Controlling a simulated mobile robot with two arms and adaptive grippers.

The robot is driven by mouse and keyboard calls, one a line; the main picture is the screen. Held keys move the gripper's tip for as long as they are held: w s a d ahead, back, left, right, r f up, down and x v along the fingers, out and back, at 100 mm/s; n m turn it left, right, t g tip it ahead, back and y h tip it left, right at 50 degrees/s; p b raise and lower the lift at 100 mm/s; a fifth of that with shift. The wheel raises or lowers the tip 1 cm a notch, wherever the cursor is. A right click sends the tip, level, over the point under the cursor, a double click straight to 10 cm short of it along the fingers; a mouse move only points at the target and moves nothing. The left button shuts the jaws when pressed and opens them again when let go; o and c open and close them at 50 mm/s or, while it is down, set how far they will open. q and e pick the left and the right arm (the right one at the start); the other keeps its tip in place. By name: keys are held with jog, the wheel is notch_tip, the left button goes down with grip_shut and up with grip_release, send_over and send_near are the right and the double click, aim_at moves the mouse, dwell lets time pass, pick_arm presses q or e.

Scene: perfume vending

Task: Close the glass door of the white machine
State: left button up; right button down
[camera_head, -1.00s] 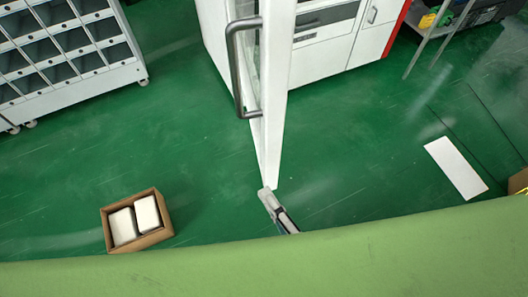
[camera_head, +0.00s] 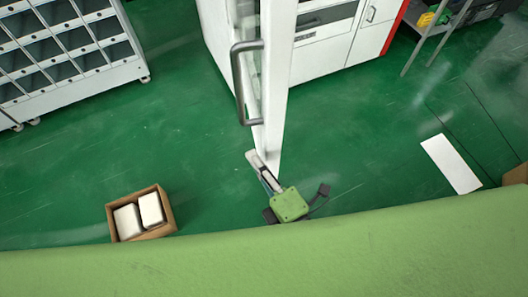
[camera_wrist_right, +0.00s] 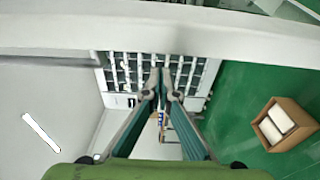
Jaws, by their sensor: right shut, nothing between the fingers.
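The white machine (camera_head: 330,55) stands at the top. Its glass door (camera_head: 277,100) swings open toward me and shows nearly edge-on, with a white frame and a long grey handle (camera_head: 238,85) on its left face. My right gripper (camera_head: 252,155) is shut and empty, its fingers pointing up-left at the door's near end. The tips overlap the lower frame in the picture; I cannot tell whether they touch it. In the right wrist view the fingertips (camera_wrist_right: 160,74) are together, below a white bar that looks like the door frame. My left gripper is out of view.
A cardboard box (camera_head: 168,212) with white packs sits on the green floor at lower left. A grey-white shelf rack (camera_head: 75,87) on wheels stands at upper left. A white floor sheet (camera_head: 452,163) lies at right. Open floor surrounds the door.

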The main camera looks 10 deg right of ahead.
jog(key=shift+d, duration=1.1)
